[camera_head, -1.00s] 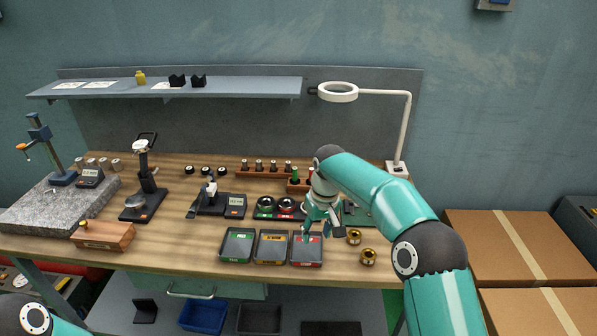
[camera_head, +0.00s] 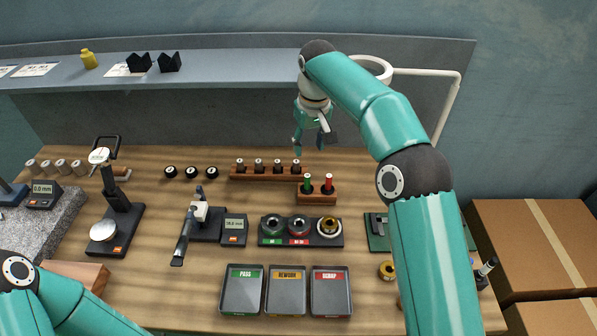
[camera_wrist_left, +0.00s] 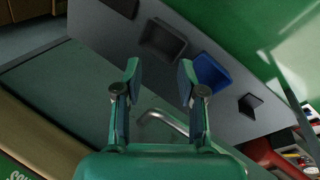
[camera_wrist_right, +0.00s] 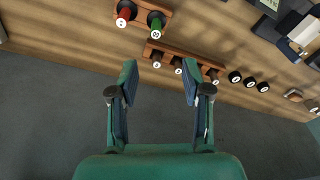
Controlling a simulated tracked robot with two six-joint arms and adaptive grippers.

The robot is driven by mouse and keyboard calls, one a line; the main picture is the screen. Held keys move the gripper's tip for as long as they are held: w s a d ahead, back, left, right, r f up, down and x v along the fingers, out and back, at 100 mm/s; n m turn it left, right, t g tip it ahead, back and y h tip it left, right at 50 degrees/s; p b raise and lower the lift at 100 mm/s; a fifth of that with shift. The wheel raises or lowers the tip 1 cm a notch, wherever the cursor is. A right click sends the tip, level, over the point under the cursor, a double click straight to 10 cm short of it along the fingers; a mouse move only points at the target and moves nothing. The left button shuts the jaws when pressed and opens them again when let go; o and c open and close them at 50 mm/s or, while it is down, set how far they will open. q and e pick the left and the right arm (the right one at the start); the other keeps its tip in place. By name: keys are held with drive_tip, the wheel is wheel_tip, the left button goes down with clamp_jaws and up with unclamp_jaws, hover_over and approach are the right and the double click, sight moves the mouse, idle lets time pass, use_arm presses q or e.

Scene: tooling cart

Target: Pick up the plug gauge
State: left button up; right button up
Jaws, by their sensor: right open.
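A small wooden block (camera_head: 317,197) stands at the back middle of the bench and holds upright plug gauges with a green handle (camera_head: 307,183) and a red handle (camera_head: 329,182). In the right wrist view the green-handled one (camera_wrist_right: 156,26) and the red-handled one (camera_wrist_right: 124,14) show from above, at the top. My right gripper (camera_head: 316,143) is open and empty, raised behind and above that block. My left gripper (camera_wrist_left: 160,78) is open and empty, low in front of the bench.
A longer wooden rack (camera_head: 266,172) with several numbered pins stands behind the block. A ring gauge tray (camera_head: 300,241) lies in front of it. Pass (camera_head: 242,290), rework (camera_head: 287,291) and scrap (camera_head: 332,292) trays line the front. A ring lamp (camera_head: 372,67) stands close behind the right arm.

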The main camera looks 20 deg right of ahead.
hover_over(307, 188)
wheel_tip(307, 188, down, 12)
drive_tip(key=shift+w+r, duration=0.15)
drive_tip(key=shift+r, duration=0.05)
drive_tip(key=f, duration=0.3)
drive_tip(key=w+f, duration=0.1)
drive_tip(key=f, duration=0.1)
drive_tip(key=shift+d, duration=0.1)
drive_tip(key=shift+s, duration=0.15)
clamp_jaws()
